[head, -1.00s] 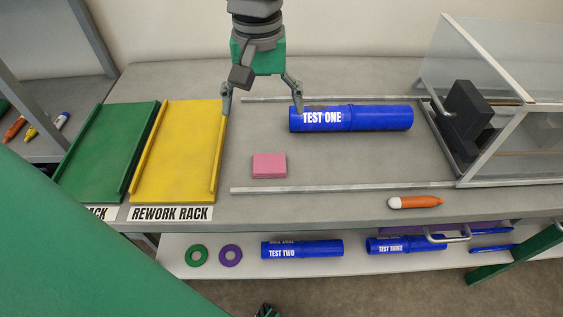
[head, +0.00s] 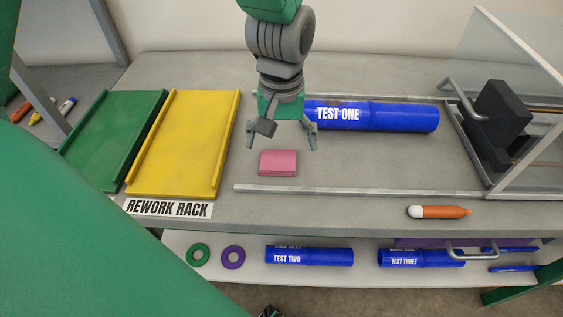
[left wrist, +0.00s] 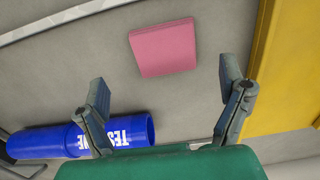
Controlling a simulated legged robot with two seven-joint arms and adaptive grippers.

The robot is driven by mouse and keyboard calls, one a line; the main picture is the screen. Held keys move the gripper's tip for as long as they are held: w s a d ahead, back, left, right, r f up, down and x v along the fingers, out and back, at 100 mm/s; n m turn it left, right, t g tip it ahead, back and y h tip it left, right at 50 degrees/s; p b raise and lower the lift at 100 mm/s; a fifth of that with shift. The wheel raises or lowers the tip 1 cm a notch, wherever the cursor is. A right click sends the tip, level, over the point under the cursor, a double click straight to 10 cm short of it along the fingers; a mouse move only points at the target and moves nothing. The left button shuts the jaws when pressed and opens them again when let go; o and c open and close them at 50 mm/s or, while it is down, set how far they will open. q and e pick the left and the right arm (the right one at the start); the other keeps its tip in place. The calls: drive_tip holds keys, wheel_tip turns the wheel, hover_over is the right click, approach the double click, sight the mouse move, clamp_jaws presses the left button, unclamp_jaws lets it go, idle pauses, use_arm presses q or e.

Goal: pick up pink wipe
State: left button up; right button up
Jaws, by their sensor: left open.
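The pink wipe (head: 278,162) is a flat pink block lying on the grey bench between two metal rails. My left gripper (head: 282,140) is open and empty, just behind and above the wipe in the head view, with its fingers spread to either side. In the left wrist view the wipe (left wrist: 163,47) lies ahead of the open fingers (left wrist: 165,95), apart from them.
The blue TEST ONE pipe (head: 372,116) lies close right of my left gripper. A yellow rework rack (head: 185,145) is to the left. An orange marker (head: 440,212) lies on the bench front edge. A clear-walled enclosure (head: 515,60) stands at right.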

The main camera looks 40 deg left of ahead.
sight(279, 157)
use_arm(q)
drive_tip(key=f, duration=0.2)
drive_tip(key=a+f, duration=0.1)
drive_tip(key=f, duration=0.1)
drive_tip(key=shift+a+f+b, duration=0.15)
drive_tip(key=shift+f+b, duration=0.25)
drive_tip(key=shift+s+d+r, duration=0.1)
drive_tip(key=shift+d+r, duration=0.05)
drive_tip(key=shift+d, duration=0.1)
drive_tip(key=shift+c, duration=1.3)
drive_tip(key=shift+d, duration=0.1)
drive_tip(key=c, duration=0.6)
drive_tip(key=shift+d, duration=0.1)
drive_tip(key=shift+c, duration=0.4)
use_arm(e)
drive_tip(key=shift+a+f, duration=0.1)
drive_tip(key=shift+f, duration=0.35)
drive_tip(key=shift+a, duration=0.1)
use_arm(q)
drive_tip(key=shift+a+r, duration=0.25)
drive_tip(key=shift+r, duration=0.05)
wheel_tip(279, 157, up, 10)
drive_tip(key=shift+d+f+p, duration=0.15)
drive_tip(key=shift+f+p, duration=0.1)
drive_tip(key=shift+p, duration=0.75)
use_arm(e)
wheel_tip(279, 157, up, 2)
drive_tip(key=shift+r, duration=0.1)
drive_tip(key=shift+a, duration=0.1)
